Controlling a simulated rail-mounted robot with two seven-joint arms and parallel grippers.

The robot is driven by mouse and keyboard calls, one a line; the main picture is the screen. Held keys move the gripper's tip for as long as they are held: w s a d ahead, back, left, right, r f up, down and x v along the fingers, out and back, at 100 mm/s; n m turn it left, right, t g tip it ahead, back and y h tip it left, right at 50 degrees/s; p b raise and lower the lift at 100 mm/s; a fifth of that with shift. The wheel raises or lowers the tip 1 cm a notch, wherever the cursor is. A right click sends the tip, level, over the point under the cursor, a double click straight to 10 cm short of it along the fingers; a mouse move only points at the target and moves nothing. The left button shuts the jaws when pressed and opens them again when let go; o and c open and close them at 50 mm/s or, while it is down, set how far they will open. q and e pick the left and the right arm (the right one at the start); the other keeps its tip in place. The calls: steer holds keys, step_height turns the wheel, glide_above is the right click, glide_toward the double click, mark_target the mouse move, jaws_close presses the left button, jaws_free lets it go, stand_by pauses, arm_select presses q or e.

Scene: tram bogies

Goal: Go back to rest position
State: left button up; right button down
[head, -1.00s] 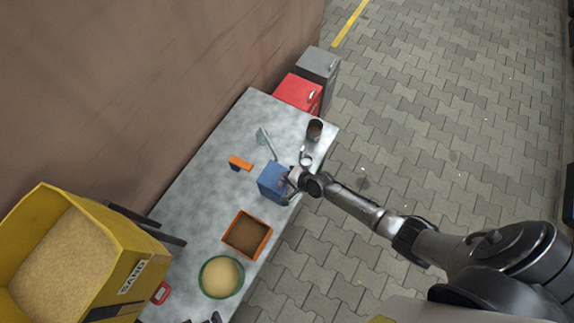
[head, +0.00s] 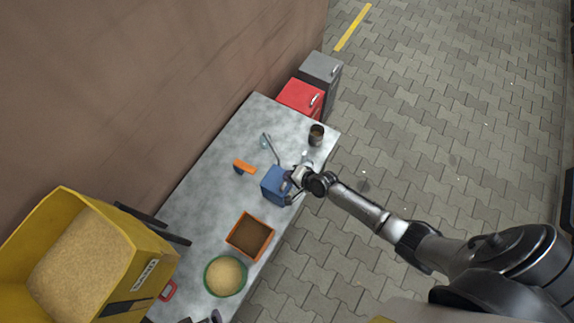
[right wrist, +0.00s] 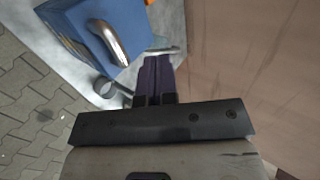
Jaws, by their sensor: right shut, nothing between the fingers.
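My right gripper (head: 296,183) is beside the blue box (head: 276,186) on the grey table (head: 203,190), at the table's right edge. In the right wrist view its two dark fingers (right wrist: 154,76) are together with nothing between them. The blue box (right wrist: 108,27) with a silver handle is close by, left of the fingers in that view. I cannot tell whether the gripper touches it. In the head view, my left gripper is not clearly in view.
On the table are an orange tray (head: 268,232) of brown material, a green bowl (head: 209,287) of sand, an orange-handled tool (head: 245,167) and a dark cup (head: 316,134). A yellow sand bin (head: 157,270) stands at left, red (head: 301,97) and grey cabinets (head: 322,68) behind. The paved floor at right is clear.

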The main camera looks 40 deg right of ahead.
steer(key=s+f+v, duration=0.1)
steer(key=v, duration=0.7)
steer(key=shift+d, duration=0.2)
